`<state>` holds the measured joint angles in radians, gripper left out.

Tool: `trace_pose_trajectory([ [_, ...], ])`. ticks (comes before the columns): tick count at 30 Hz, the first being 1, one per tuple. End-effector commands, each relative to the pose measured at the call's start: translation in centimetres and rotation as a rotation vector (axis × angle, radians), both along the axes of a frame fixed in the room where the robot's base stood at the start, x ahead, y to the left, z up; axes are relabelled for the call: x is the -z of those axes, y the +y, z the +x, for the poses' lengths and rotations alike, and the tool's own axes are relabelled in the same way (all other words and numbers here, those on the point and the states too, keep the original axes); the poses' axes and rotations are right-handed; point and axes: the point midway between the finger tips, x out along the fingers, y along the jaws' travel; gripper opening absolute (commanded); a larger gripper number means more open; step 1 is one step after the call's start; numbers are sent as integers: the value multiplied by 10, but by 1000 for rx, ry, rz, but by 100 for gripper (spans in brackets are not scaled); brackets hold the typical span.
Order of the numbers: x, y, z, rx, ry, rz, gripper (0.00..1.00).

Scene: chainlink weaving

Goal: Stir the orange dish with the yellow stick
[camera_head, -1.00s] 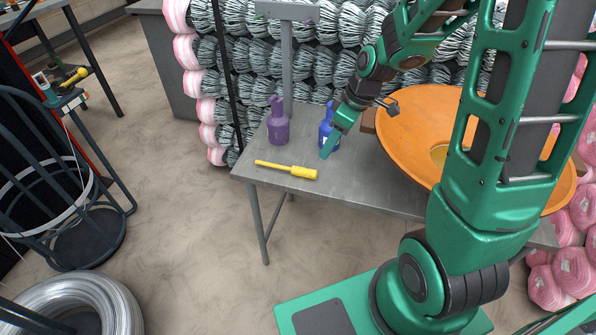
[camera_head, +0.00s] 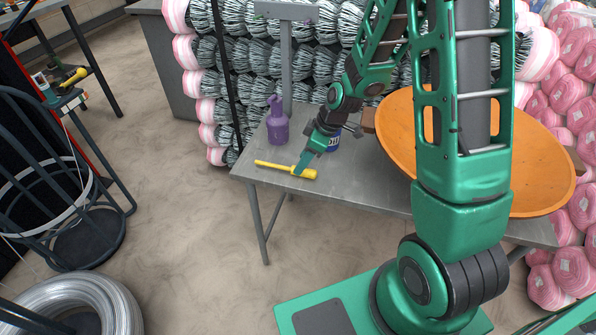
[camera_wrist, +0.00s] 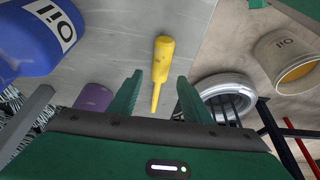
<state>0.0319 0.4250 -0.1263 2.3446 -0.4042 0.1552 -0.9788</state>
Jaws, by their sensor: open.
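The yellow stick (camera_head: 278,168) lies on the grey table near its front left edge, its thick handle to the right and its thin shaft to the left. My gripper (camera_head: 299,170) is just over the thick handle in the head view. In the wrist view the yellow stick (camera_wrist: 160,70) lies beyond and between the two open fingers of my gripper (camera_wrist: 158,98), with nothing held. I cannot tell the exact height above the stick. The orange dish (camera_head: 400,132) is a wide shallow bowl on the right of the table, partly hidden behind my arm.
A purple bottle (camera_head: 278,125) stands at the table's back left. The grey table (camera_head: 340,185) is bare in front. Wire coils stand behind.

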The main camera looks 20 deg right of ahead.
Motion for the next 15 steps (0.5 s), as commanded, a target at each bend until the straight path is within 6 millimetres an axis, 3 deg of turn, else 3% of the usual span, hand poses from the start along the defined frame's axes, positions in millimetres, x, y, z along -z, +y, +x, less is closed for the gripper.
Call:
trace_pose_trajectory([
  [7, 29, 11, 8, 0, 2, -1, 44],
  [15, 35, 14, 10, 0, 0, 0, 44],
])
